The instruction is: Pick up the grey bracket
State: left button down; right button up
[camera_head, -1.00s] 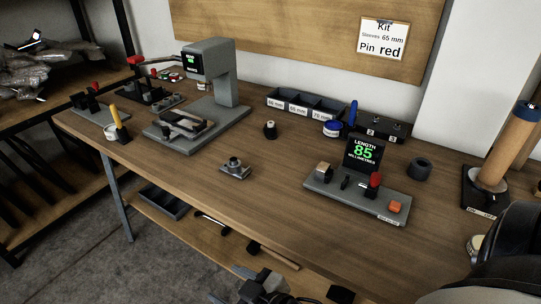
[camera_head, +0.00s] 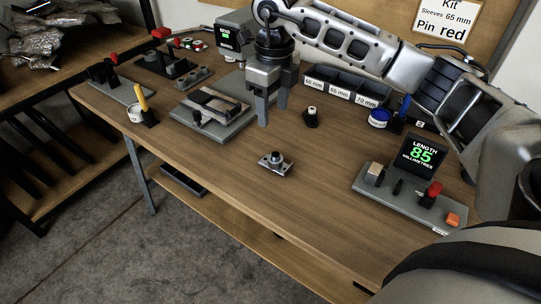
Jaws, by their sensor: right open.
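The grey bracket (camera_head: 275,164) looks to be the small grey piece with a flat base and a short round boss. It lies on the bare wooden bench, apart from other things. My right gripper (camera_head: 273,114) is open and points down, its arm coming in from the right. Its fingers are above the bench, up the picture from the bracket, and do not touch it. Nothing is between the fingers. My left gripper is not in view.
A grey fixture (camera_head: 220,120) lies just left of my right gripper. A dark knob-like part (camera_head: 311,118) stands to its right. Labelled bins (camera_head: 345,88) are behind. A length gauge (camera_head: 405,195) stands right of the bracket. The bench (camera_head: 300,205) around the bracket is clear.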

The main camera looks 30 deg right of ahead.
jog(key=p, duration=0.1)
send_over(274, 155)
jog(key=f, duration=1)
jog(key=shift+s+a, duration=0.15)
jog(key=shift+s, duration=0.15)
jog(key=shift+w+f+p, duration=0.15)
jog(key=shift+f+p, duration=0.15)
jog(key=shift+f, duration=1.1)
jog(key=shift+w+f+p, duration=0.1)
jog(key=shift+f+p, duration=0.2)
jog(key=shift+f, duration=1.05)
jog(key=c, duration=0.9)
jog(key=shift+c, duration=0.4)
jog(key=shift+r, duration=0.2)
